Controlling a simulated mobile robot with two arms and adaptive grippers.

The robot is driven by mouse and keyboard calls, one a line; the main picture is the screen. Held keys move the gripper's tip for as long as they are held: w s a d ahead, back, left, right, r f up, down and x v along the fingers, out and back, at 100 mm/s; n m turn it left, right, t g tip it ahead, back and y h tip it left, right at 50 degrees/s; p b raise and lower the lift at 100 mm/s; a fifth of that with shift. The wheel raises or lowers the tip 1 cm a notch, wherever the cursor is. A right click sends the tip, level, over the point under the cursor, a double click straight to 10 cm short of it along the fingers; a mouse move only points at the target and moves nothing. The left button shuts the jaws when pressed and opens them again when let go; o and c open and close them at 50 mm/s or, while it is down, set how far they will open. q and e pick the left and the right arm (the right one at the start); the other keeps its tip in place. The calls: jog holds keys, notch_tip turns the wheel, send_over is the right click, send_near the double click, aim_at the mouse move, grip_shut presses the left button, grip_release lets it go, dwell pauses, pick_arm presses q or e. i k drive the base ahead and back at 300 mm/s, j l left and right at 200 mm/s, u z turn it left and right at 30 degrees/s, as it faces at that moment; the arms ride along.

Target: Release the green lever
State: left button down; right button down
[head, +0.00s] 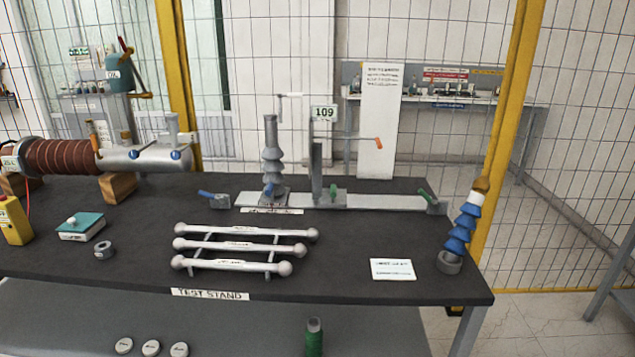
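A grey metal fixture rail (385,203) lies along the back of the dark test table. A lever with a green handle (427,196) sits at its right end, beside a small grey block (437,208), its handle slanting up and to the left. A smaller green part (333,191) shows at the foot of the upright post (317,172) in the middle; I cannot tell if it is also a lever. Blue-handled parts are at the left end (206,194) and at the foot of the grey ribbed bushing (271,150). Neither of my grippers shows in the head view.
A blue ribbed bushing (462,228) stands tilted in a grey ring at the right. A white card (392,269) lies near the front. A brown coil assembly (60,157) fills the left.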

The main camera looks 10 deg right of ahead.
aim_at(435, 205)
jog(key=i+l+u, duration=0.15)
jog(key=l+u, duration=0.2)
jog(key=l, duration=0.4)
jog(key=i+l+u, duration=0.1)
jog(key=l+u, duration=0.3)
jog(key=l, duration=0.4)
jog(key=l+u, duration=0.35)
jog(key=l, duration=0.4)
jog(key=k+l+u, duration=0.2)
jog(key=l+u, duration=0.15)
jog(key=l, duration=0.4)
jog(key=k+l, duration=0.1)
jog(key=l, duration=0.35)
jog(key=k+l, duration=0.1)
jog(key=l, duration=0.75)
jog(key=k+l, duration=0.15)
jog(key=l, duration=0.3)
